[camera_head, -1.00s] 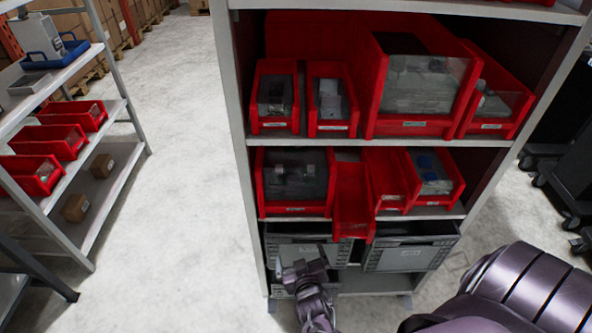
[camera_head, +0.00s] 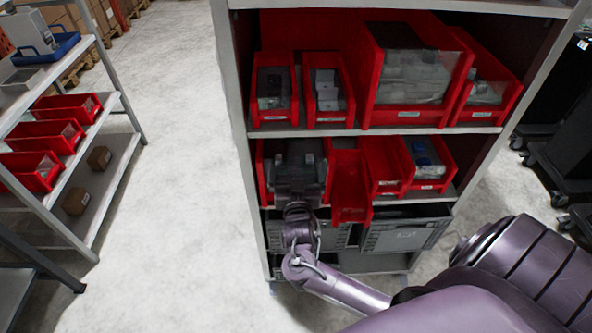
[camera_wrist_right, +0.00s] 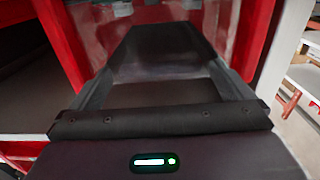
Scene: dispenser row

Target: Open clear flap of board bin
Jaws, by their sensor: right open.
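The right gripper (camera_head: 297,150) is in front of a wide red bin (camera_head: 262,186) at the left of the lower bin shelf. It covers most of that bin's front, so its clear flap and contents are largely hidden in the head view. In the right wrist view, the open gripper (camera_wrist_right: 160,45) reaches between the bin's red side walls (camera_wrist_right: 62,40), with a glossy clear surface just beyond it. I cannot tell whether the fingers touch the flap. The left gripper is not in view.
A narrow red bin (camera_head: 350,205) juts forward just right of the gripper. Grey crates (camera_head: 408,235) stand below. More red bins with clear fronts (camera_head: 412,78) fill the shelf above. Open floor (camera_head: 180,150) lies left of the rack.

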